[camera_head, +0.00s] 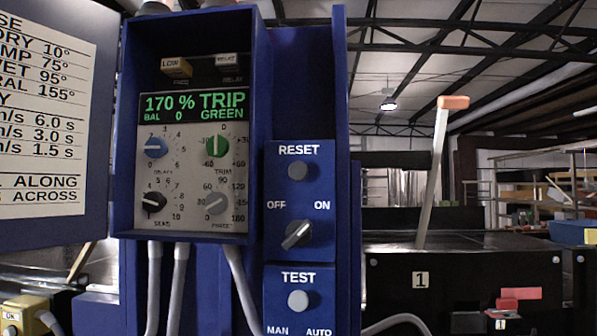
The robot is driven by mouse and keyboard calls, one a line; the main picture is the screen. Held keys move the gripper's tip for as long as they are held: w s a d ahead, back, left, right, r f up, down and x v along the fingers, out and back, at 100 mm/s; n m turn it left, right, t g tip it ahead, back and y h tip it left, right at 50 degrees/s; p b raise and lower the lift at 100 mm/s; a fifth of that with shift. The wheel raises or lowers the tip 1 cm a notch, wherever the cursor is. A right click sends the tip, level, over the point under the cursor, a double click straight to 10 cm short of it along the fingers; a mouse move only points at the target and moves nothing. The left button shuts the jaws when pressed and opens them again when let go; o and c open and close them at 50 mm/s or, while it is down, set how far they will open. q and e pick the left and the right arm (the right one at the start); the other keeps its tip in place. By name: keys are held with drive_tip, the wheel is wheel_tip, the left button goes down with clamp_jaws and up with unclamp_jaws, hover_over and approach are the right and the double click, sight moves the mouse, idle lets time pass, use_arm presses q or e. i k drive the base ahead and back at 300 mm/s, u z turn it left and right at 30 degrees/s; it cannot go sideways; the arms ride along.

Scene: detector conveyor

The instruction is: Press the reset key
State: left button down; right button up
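The reset key is a round grey button (298,171) under the white word RESET on a blue panel, right of the detector's control box. A rotary switch (297,236) marked OFF and ON sits just below it, its pointer tilted up to the right. A similar grey TEST button (298,300) is lower on the same column. The control box display (195,107) reads 170 % TRIP, BAL 0, GREEN. Neither of my grippers shows in this view, and nothing covers the reset button.
The blue control box (188,236) holds several knobs, with grey cables below. A blue-framed chart (45,130) stands at the left. A lever with an orange grip (439,170) rises at the right behind a black panel marked 1 (460,285). A yellow box (25,314) is at lower left.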

sight(297, 170)
drive_tip(key=z, duration=0.05)
drive_tip(key=k, duration=0.5)
drive_tip(key=z, duration=2.1)
drive_tip(key=i, duration=1.8)
drive_tip(key=u, duration=2.55)
